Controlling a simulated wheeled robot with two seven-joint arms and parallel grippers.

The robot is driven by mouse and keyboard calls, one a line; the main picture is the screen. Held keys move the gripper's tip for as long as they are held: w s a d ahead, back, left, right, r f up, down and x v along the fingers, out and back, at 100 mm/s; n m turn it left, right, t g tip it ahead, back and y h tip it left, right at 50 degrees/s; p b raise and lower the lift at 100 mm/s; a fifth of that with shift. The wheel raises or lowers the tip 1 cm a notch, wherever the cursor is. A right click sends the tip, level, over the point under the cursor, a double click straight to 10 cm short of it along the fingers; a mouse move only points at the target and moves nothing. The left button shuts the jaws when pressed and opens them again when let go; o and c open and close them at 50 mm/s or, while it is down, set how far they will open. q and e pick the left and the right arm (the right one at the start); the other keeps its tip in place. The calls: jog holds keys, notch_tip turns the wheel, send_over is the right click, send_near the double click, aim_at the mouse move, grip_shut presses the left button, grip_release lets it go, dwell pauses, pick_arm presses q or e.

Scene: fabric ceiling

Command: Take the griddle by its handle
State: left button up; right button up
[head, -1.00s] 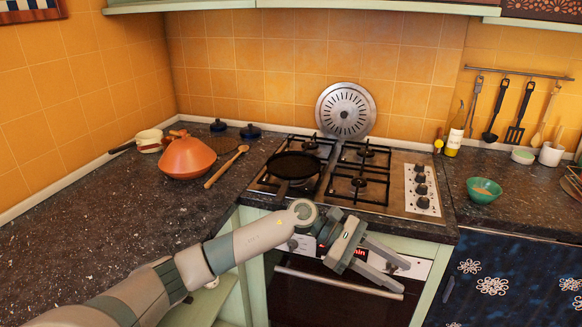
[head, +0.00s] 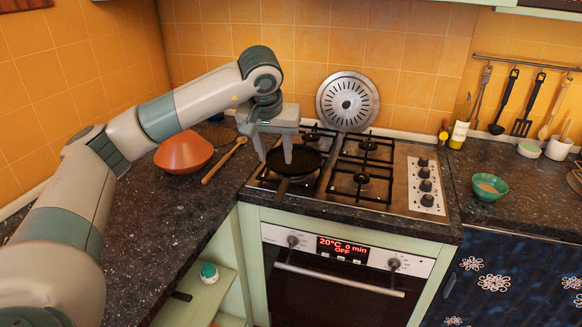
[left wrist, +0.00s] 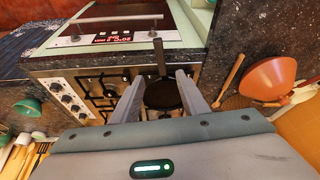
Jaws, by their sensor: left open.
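The black griddle (head: 296,164) sits on the front left burner of the gas hob, and its handle (head: 282,188) points toward the hob's front edge. In the left wrist view the griddle's round pan (left wrist: 162,95) shows between my fingers, with the handle (left wrist: 159,56) reaching up toward the oven front. My left gripper (head: 275,160) is open, pointing down above the pan's left part; it also shows in the left wrist view (left wrist: 160,90). Nothing is between its fingers that they touch, as far as I can tell. My right gripper is in neither view.
The hob (head: 400,200) has other empty burners to the right. A round metal disc (head: 347,98) leans on the wall behind it. An orange tagine (head: 183,153) and a wooden spoon (head: 224,160) lie left of the hob. A green bowl (head: 487,187) stands at right.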

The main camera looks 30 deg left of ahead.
pick_arm(q)
jog(key=shift+f, duration=0.1)
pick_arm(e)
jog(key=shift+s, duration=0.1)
pick_arm(q)
jog(key=p+x, duration=0.4)
jog(key=x, duration=0.7)
jog(key=shift+w+f, duration=0.2)
jog(key=shift+f, duration=0.3)
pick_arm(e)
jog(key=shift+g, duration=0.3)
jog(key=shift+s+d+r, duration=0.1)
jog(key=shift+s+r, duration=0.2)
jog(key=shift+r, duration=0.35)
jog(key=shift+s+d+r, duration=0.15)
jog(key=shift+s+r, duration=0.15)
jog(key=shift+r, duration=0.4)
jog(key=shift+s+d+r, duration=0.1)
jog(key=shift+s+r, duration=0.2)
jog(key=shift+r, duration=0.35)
pick_arm(q)
jog(key=shift+p, duration=0.4)
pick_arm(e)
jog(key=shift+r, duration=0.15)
